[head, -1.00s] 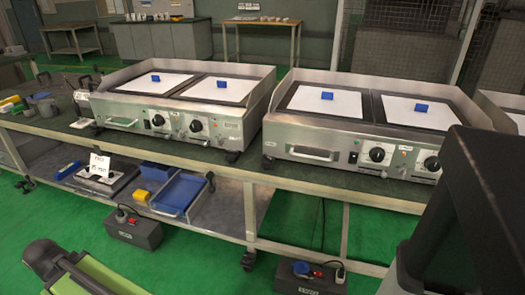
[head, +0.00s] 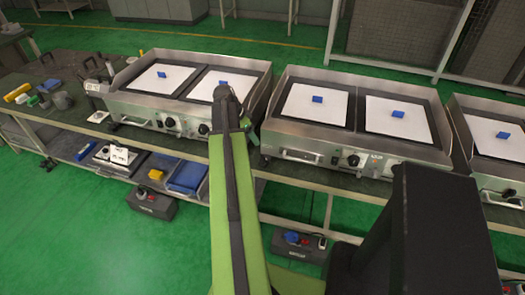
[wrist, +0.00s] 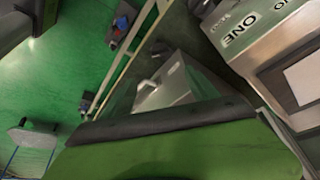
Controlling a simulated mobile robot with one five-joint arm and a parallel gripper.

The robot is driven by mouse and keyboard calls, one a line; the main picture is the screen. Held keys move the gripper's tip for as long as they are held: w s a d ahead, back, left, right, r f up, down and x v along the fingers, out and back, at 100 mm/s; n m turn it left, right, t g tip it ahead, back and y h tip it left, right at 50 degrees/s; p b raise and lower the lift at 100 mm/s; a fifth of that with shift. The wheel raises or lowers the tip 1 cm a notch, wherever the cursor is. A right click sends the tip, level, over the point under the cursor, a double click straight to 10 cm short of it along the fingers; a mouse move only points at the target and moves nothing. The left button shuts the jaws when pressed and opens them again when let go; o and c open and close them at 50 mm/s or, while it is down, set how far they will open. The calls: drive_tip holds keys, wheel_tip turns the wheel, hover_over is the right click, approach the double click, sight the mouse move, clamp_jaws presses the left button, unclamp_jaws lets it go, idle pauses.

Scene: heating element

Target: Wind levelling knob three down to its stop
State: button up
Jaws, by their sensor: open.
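Two steel griddles stand on the bench in the head view: a left griddle (head: 190,85) and a middle griddle (head: 345,105), with dark control knobs on their fronts. Small dark feet show under the griddles' corners, such as a left one (head: 113,126). I cannot tell which is levelling knob three. My green arm rises in front of the left griddle's right end and hides part of its front.
A third griddle (head: 490,140) stands at the right edge. Blue blocks lie on white sheets on the griddle tops. A lower shelf holds a blue tray (head: 188,176) and a yellow block (head: 156,174). A dark box (head: 150,204) stands on the green floor.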

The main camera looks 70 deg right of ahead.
sight(264, 158)
drive_tip(key=b+x, duration=0.7)
drive_tip(key=x, duration=0.1)
drive_tip(key=b+x, duration=0.8)
drive_tip(key=x, duration=0.1)
drive_tip(key=shift+w+a+b, duration=0.2)
drive_tip(key=shift+b, duration=0.1)
drive_tip(key=shift+s+d+f, duration=0.15)
drive_tip(key=shift+d+f, duration=0.05)
drive_tip(key=shift+f, duration=0.1)
drive_tip(key=shift+r, duration=0.1)
drive_tip(key=c, duration=1.4)
